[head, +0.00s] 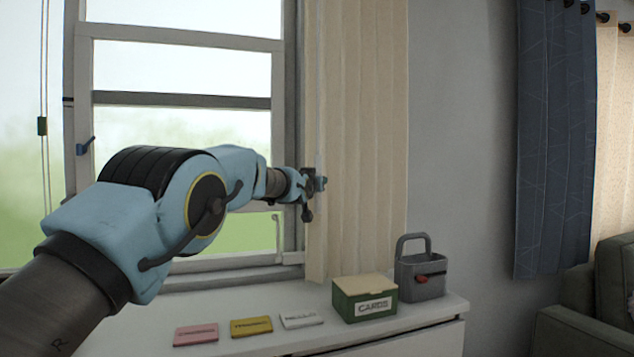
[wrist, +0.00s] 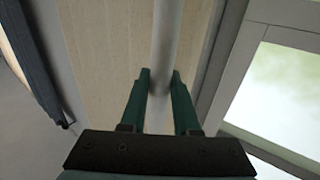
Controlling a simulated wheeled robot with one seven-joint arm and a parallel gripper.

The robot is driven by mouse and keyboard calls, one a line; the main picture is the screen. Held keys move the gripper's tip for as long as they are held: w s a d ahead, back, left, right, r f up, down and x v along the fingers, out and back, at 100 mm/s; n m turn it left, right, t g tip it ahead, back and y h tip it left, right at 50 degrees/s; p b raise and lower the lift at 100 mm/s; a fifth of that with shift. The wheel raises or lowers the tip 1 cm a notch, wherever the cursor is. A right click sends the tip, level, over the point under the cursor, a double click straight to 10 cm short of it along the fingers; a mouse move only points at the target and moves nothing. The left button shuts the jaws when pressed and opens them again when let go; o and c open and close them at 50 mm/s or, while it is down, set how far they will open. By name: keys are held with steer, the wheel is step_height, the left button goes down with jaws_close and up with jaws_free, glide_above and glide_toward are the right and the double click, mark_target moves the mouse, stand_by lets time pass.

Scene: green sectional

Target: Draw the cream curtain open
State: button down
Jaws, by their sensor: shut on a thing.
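The cream curtain (head: 365,130) hangs in narrow folds at the right side of the window, over the wall beside the frame. Most of the window glass is uncovered. My gripper (head: 319,184) is at the curtain's left edge, around mid-height. In the wrist view, my gripper's two green fingers (wrist: 160,76) are closed on a pale upright rod (wrist: 167,35), one finger on each side. The cream curtain (wrist: 109,60) is behind the rod in that view. The head view does not show the grip clearly.
A white cabinet top (head: 250,342) below the window holds a green card box (head: 364,298), a grey caddy (head: 421,277) and pink, yellow and white packets (head: 251,326). A dark blue curtain (head: 555,140) and a green sofa (head: 590,310) are at the right.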

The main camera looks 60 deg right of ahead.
steer(key=c, duration=0.9)
jaws_free()
steer(key=shift+s+d+r, duration=0.1)
steer(key=shift+s+d, duration=0.1)
steer(key=shift+s, duration=0.1)
steer(key=shift+w, duration=0.1)
steer(key=shift+a, duration=0.1)
steer(key=shift+b+v, duration=2.8)
steer(key=shift+v, duration=2.6)
